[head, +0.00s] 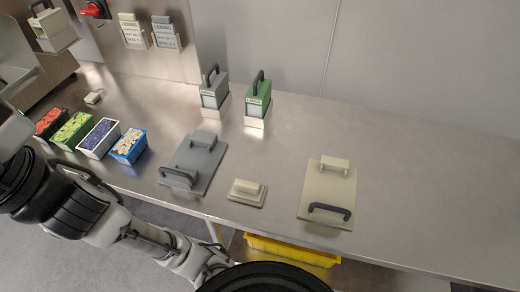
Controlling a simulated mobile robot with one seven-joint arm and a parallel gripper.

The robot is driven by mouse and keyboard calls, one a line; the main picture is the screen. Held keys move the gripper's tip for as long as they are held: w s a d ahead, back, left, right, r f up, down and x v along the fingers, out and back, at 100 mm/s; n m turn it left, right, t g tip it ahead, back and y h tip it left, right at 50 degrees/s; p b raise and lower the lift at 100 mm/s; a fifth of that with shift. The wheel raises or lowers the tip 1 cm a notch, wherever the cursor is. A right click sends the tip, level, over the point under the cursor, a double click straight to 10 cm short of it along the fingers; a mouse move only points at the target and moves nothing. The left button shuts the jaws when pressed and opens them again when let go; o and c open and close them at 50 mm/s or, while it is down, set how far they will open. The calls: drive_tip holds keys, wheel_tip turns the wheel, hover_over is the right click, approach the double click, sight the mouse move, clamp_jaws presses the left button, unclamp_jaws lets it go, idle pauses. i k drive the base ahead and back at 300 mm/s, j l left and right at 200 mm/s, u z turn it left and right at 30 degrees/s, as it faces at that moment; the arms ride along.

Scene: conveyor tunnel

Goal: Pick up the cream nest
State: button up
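The cream nest (315,206) is a flat cream plate lying on the metal table, right of the middle. It has a raised cream block at its far end and a dark arched handle (331,208) near its front end. Nothing touches or covers it. A similar grey plate (196,172) with a dark handle lies to the left. A small cream block on a stepped base (247,192) sits between the two plates. My arm reaches in from the lower left, below the table's front edge. My gripper cannot be seen in the head view.
Red, green, white-and-blue and blue bins (128,146) with small parts stand at the left. Grey (213,93) and green (257,98) handled blocks stand at the back. A yellow bin (292,250) sits below the table. The table right of the cream nest is clear.

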sight(328, 196)
drive_tip(key=l+z, duration=0.1)
drive_tip(key=z, duration=0.35)
drive_tip(key=j+z, duration=0.25)
drive_tip(key=j, duration=0.2)
drive_tip(key=k+j+z, duration=0.25)
drive_tip(key=j, duration=0.15)
drive_tip(key=j+z, duration=0.2)
drive_tip(key=j, duration=0.2)
drive_tip(key=k+j+z, duration=0.25)
drive_tip(key=j, duration=0.15)
drive_tip(key=k+j+z, duration=0.25)
drive_tip(key=i+j, duration=0.1)
drive_tip(key=i, duration=0.5)
